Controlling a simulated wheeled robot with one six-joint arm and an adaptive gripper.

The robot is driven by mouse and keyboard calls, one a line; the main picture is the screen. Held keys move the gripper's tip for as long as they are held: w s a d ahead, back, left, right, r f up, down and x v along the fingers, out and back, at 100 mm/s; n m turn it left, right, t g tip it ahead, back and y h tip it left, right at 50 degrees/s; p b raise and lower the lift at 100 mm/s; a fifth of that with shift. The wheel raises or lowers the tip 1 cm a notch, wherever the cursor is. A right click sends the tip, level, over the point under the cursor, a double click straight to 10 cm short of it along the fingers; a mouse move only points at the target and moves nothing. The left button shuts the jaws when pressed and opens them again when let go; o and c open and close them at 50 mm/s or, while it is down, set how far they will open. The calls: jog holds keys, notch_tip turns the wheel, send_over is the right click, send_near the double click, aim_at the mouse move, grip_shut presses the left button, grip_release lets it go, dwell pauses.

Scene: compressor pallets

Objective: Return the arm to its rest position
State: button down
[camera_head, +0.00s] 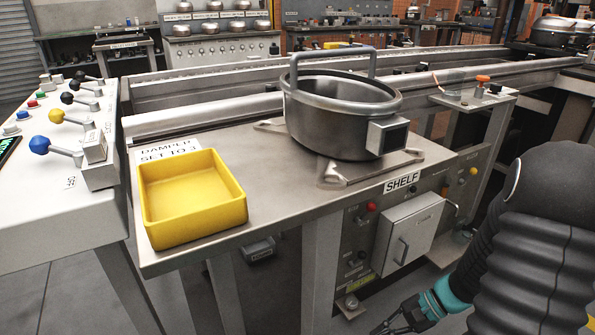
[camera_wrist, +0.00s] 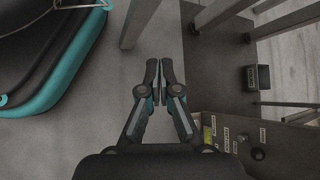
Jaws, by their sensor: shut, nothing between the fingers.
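My gripper (camera_wrist: 160,82) is shut and empty in the wrist view, pointing down toward the grey floor. In the head view my gripper (camera_head: 392,328) shows at the bottom edge, partly cut off. It hangs low, in front of and below the shelf table (camera_head: 270,165). My black arm with a teal band fills the lower right of the head view. The gripper touches nothing that I can see.
On the table stand a yellow bin (camera_head: 190,222) and a metal pot (camera_head: 335,125) with a hoop handle. A control panel (camera_head: 400,235) is below the shelf. A lever console (camera_head: 60,150) is at left. Table legs (camera_wrist: 135,25) stand near my gripper.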

jog(key=s+a+r+n+t+h+p, duration=0.1)
jog(key=s+r+n+t+h+p, duration=0.1)
jog(key=r, duration=0.8)
jog(key=s+a+r+n+t+h+p, duration=0.1)
jog(key=s+r+n+t+h+p, duration=0.1)
jog(key=r, duration=0.9)
jog(key=s+a+r+n+t+h+p, duration=0.1)
jog(key=s+r+n+h, duration=0.4)
jog(key=r, duration=0.6)
jog(key=shift+s+a+n+t+h+p, duration=0.25)
jog(key=shift+s+n+t+h+p, duration=0.35)
jog(key=shift+p, duration=0.65)
jog(key=shift+w, duration=0.15)
